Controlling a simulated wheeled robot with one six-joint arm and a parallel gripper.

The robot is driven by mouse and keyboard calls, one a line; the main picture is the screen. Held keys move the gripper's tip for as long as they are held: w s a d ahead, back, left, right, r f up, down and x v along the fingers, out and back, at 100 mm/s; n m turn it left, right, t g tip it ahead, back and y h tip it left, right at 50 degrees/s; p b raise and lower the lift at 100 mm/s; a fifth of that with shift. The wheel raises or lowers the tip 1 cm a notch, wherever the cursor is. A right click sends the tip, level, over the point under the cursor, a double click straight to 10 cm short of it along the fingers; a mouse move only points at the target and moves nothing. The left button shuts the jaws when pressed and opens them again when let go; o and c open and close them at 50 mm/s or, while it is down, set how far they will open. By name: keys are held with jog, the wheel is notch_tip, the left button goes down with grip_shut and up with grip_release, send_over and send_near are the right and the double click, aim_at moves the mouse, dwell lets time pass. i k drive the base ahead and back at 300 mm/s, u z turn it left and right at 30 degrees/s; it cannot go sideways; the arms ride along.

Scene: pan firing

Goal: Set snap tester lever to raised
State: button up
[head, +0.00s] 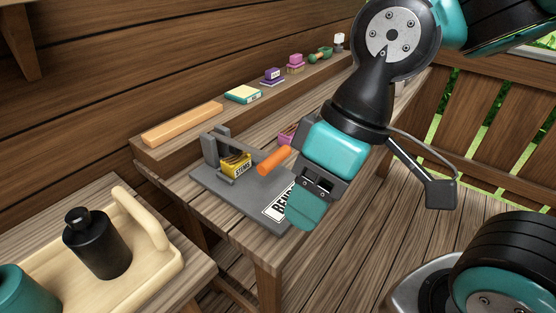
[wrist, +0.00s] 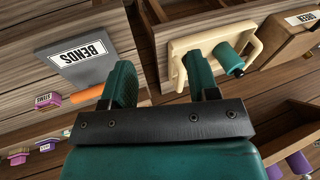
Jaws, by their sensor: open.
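The snap tester (head: 215,187) stands on the wooden bench in the head view, with a dark grey base, grey uprights and a white BENDS label (head: 279,202). Its grey lever runs from the uprights and ends in an orange handle (head: 273,161); it looks close to level, sloping a little. My gripper (head: 303,212) is open and empty, at the right of the handle, over the label end of the base. In the wrist view the orange handle (wrist: 87,95) lies just left of the left finger, partly hidden.
A cream tray (head: 170,262) with a black bottle (head: 97,243) stands on a nearer table at the left. A back ledge holds an orange bar (head: 183,124) and several small items. A wooden railing (head: 480,120) and open deck floor lie to the right.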

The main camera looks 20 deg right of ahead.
aim_at(271, 161)
jog(key=z, duration=1)
jog(key=k, duration=0.55)
jog(key=u, duration=1.35)
